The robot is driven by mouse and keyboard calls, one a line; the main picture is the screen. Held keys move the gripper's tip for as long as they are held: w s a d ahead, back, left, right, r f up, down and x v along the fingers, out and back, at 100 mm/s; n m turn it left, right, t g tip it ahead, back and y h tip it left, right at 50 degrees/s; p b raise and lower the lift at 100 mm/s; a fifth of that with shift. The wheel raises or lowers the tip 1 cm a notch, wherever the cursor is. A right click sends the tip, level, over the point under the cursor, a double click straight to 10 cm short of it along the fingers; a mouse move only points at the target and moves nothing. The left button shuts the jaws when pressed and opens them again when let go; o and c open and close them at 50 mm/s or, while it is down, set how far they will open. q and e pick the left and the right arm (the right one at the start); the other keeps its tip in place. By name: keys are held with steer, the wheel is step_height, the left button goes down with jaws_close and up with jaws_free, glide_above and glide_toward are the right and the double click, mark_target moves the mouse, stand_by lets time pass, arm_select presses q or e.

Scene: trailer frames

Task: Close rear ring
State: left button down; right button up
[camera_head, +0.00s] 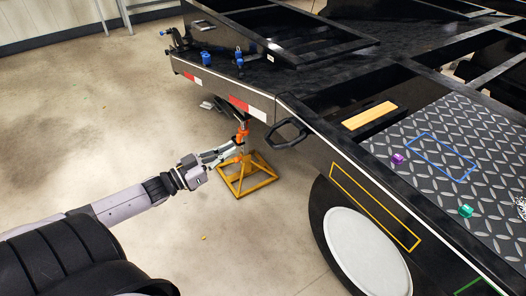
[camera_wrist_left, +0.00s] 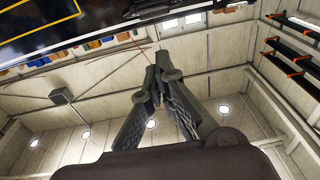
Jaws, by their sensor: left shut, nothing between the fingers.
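A black ring-shaped handle (camera_head: 287,133) sticks out from the side of the black trailer near its rear corner. A dark looped part (camera_wrist_left: 150,9) at the top edge of the left wrist view may be the same ring, but I cannot be sure. My left gripper (camera_head: 232,152) is left of and a little below the ring in the head view, apart from it. In the left wrist view my left gripper (camera_wrist_left: 158,62) has its fingertips together, with nothing between them. My right gripper is not in view.
A yellow frame stand (camera_head: 246,186) with an orange upright part (camera_head: 241,134) is close beside my left gripper. The trailer side with a white wheel disc (camera_head: 366,256) is on the right. The concrete floor (camera_head: 95,110) on the left is clear.

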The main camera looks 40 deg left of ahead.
arm_select(q)
steer(key=f+x, duration=0.1)
steer(key=x, duration=1)
steer(key=shift+w+d+f+h, duration=0.2)
steer(key=shift+d+f+h, duration=0.1)
steer(key=shift+d+f, duration=0.15)
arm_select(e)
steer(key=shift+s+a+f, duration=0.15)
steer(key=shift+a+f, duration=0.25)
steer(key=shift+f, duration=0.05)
arm_select(q)
steer(key=shift+f, duration=0.1)
